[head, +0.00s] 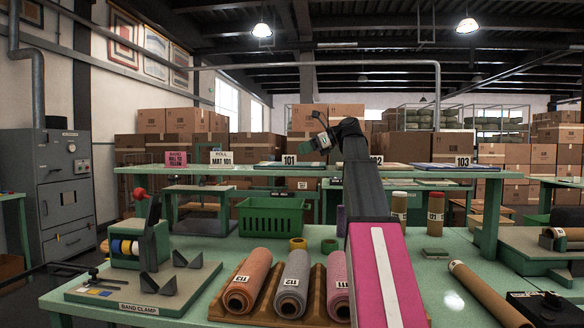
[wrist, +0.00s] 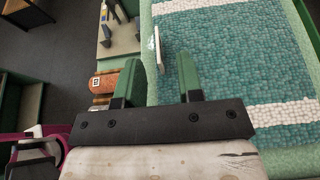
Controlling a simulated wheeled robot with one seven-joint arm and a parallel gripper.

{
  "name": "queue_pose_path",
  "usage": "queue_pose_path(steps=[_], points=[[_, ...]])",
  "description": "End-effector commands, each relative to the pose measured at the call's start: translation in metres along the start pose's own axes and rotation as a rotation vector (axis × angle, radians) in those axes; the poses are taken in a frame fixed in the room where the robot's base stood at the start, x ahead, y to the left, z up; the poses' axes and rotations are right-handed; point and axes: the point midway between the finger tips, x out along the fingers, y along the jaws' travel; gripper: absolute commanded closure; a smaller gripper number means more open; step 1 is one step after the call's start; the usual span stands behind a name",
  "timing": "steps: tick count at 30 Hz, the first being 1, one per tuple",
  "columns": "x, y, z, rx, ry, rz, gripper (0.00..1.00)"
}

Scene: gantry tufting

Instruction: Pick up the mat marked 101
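The label marked 101 (head: 289,160) stands on the green shelf, with a thin flat mat (head: 268,166) lying by it. My gripper (head: 323,142) is above the shelf, just right of that label. In the wrist view my gripper (wrist: 159,77) is open, its two green fingers apart with nothing held between them. Below them lies a teal mat with white stripes (wrist: 225,60). The left finger is over the mat's left edge and the right finger is over the mat. A thin white plate (wrist: 158,48) stands at that edge, seen nearly edge-on, its number unreadable.
Labels 102 (head: 376,160) and 103 (head: 462,161) stand further right on the shelf. A sign reading "POLL MAT 101" (head: 221,157) and a pink sign (head: 176,158) stand at left. Rolls 113 (head: 250,280), 112 (head: 293,282) and 111 (head: 338,285) lie on the front table.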

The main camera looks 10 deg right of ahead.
Motion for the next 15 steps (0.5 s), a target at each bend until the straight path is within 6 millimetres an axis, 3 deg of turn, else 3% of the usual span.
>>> queue_pose_path(steps=[8,15], points=[[0.021,0.001,-0.001,0.000,0.000,0.001,0.66],[0.053,0.004,-0.003,0.000,0.000,0.002,0.66]])
